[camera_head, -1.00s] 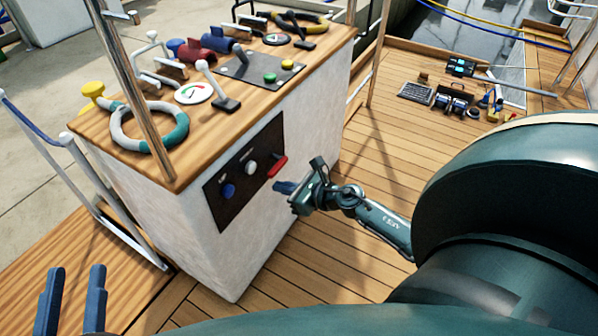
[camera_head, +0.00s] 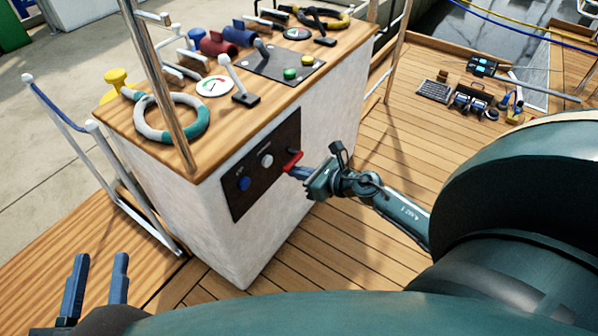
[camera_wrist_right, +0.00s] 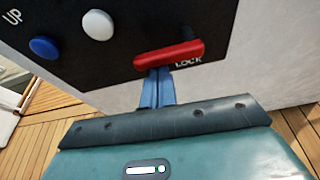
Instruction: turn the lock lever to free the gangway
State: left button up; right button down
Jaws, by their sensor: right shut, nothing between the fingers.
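The red lock lever (camera_head: 292,161) is on the dark panel (camera_head: 262,164) on the console's side. In the right wrist view the lever (camera_wrist_right: 170,55) lies almost level, tilted slightly up to the right, with the word LOCK under its right end. My right gripper (camera_head: 298,172) is shut and empty, its blue fingertips (camera_wrist_right: 155,78) right at the lever's lower edge. I cannot tell whether they touch it. My left gripper (camera_head: 98,280) is at the lower left of the head view, open, its two fingers apart and far from the panel. The gangway cannot be made out for certain.
A blue button (camera_wrist_right: 44,47) and a white button (camera_wrist_right: 98,24) sit left of the lever. The white console (camera_head: 250,240) carries levers, a gauge (camera_head: 214,86) and a rope ring (camera_head: 170,118) on its wooden top. Metal rails (camera_head: 155,75) stand at its left.

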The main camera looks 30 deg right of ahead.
aim_at(302, 157)
jog(key=shift+r+m, duration=0.2)
jog(key=shift+m, duration=0.1)
jog(key=m+y, duration=0.1)
jog(key=r+m+y+p, duration=0.1)
jog(key=shift+r+m, duration=0.25)
jog(key=shift+m, duration=0.05)
jog(key=r+m+y, duration=0.1)
jog(key=m, duration=0.1)
jog(key=d+m+y, duration=0.1)
jog(key=m, duration=0.1)
jog(key=r+m+y, duration=0.1)
jog(key=m, duration=0.2)
jog(key=shift+w+d+r, duration=0.2)
jog(key=shift+w+r, duration=0.1)
jog(key=shift+r, duration=0.05)
jog(key=shift+w+d+r+m+t+y+b, duration=0.2)
jog(key=shift+d+m+y, duration=0.15)
jog(key=shift+m, duration=0.6)
jog(key=shift+w+d+r+m+t+y+b, duration=0.2)
jog(key=shift+m+y, duration=0.25)
jog(key=shift+m, duration=0.5)
jog(key=shift+s, duration=0.15)
